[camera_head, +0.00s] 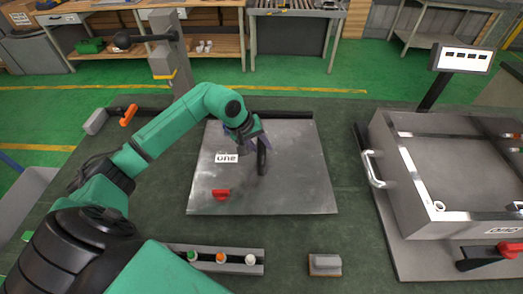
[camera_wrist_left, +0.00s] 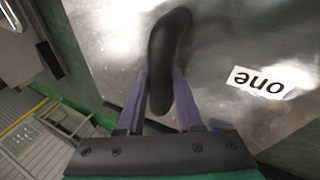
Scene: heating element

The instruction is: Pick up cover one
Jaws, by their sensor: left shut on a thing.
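Cover one is a flat square grey metal plate (camera_head: 300,180) with a white "one" label (camera_head: 227,158) and a black handle (camera_head: 262,158) standing up near its middle. In the left wrist view its shiny surface (camera_wrist_left: 225,35) and label (camera_wrist_left: 261,82) show beyond the fingers. My left gripper (camera_head: 250,140) reaches over the plate from the left. Its purple fingers (camera_wrist_left: 160,85) are shut on the black handle (camera_wrist_left: 168,50), one on each side. The plate looks level, and I cannot tell whether it is clear of the green table. My right gripper is out of view.
An open metal box (camera_head: 440,150) with a side handle (camera_head: 373,170) stands at the right, with a red-and-black clamp (camera_head: 510,250). A red piece (camera_head: 221,194) is at the plate's front left. A button strip (camera_head: 215,258) and a small metal block (camera_head: 325,264) are in front.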

